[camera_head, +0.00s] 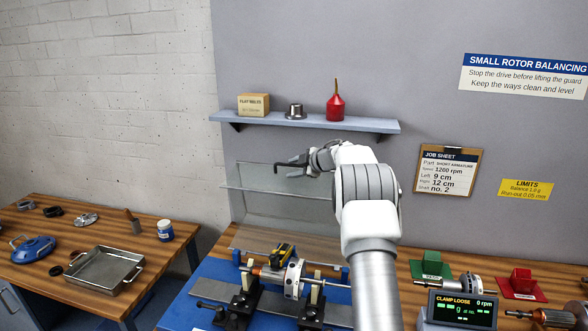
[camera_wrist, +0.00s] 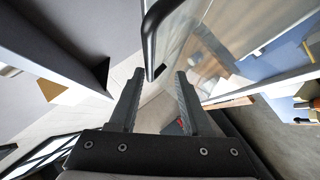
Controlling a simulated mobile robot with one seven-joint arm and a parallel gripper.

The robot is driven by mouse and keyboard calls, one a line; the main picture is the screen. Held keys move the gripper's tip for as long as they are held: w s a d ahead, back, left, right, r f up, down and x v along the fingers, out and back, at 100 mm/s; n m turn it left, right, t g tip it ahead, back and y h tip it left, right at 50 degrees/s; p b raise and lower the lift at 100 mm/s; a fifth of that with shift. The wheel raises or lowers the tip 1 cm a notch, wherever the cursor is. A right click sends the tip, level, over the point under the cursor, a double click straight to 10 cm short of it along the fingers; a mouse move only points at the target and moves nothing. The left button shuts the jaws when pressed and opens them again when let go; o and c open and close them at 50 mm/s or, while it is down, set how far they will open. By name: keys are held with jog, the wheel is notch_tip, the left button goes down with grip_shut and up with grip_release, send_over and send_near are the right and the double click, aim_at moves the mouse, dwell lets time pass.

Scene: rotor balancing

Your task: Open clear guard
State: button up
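The clear guard (camera_head: 262,207) stands raised, nearly upright, behind the balancing machine in the head view. Its see-through panel also shows in the wrist view (camera_wrist: 205,50). My gripper (camera_head: 281,167) is at the upper part of the guard, below the wall shelf. In the wrist view my gripper (camera_wrist: 157,76) has its two fingers apart. A black bar handle (camera_wrist: 150,42) reaches down to the gap between the fingertips, and neither finger clearly touches it. The rotor (camera_head: 270,272) lies across the black supports of the machine, uncovered from above.
A wall shelf (camera_head: 350,123) with a box, a metal part and a red bottle is just above my gripper. A display (camera_head: 462,309) reads "CLAMP LOOSE" and "0 rpm". A side table at left holds a metal tray (camera_head: 105,270) and small items.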

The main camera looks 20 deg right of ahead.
jog(key=shift+s, duration=0.1)
jog(key=b+v, duration=0.3)
jog(key=v, duration=1.4)
jog(key=shift+s+r, duration=0.1)
jog(key=shift+r, duration=0.05)
jog(key=a+r+m+t+h+b, duration=0.2)
jog(key=a+r+m+t+h, duration=0.15)
jog(key=r, duration=0.65)
jog(key=s+a+r+m+h, duration=0.3)
jog(key=s+m+h, duration=0.1)
jog(key=s+m, duration=0.25)
jog(key=s+a+f+m+g+y, duration=0.1)
jog(key=s+a+f+g, duration=0.2)
jog(key=s+a+f, duration=0.3)
jog(key=s+a+f+m+g+y+b, duration=0.1)
jog(key=s+a+f, duration=0.6)
jog(key=s, duration=0.9)
jog(key=s+a+f+m+g+y+b, duration=0.1)
jog(key=s+a+f+m+g+y, duration=0.1)
jog(key=s+a+f+g, duration=0.3)
jog(key=s+a+f+m, duration=0.1)
jog(key=s+a+f, duration=0.1)
jog(key=s+f, duration=0.2)
jog(key=shift+s+a+f+g, duration=0.2)
jog(key=shift+s+f+g, duration=0.2)
jog(key=shift+s, duration=0.7)
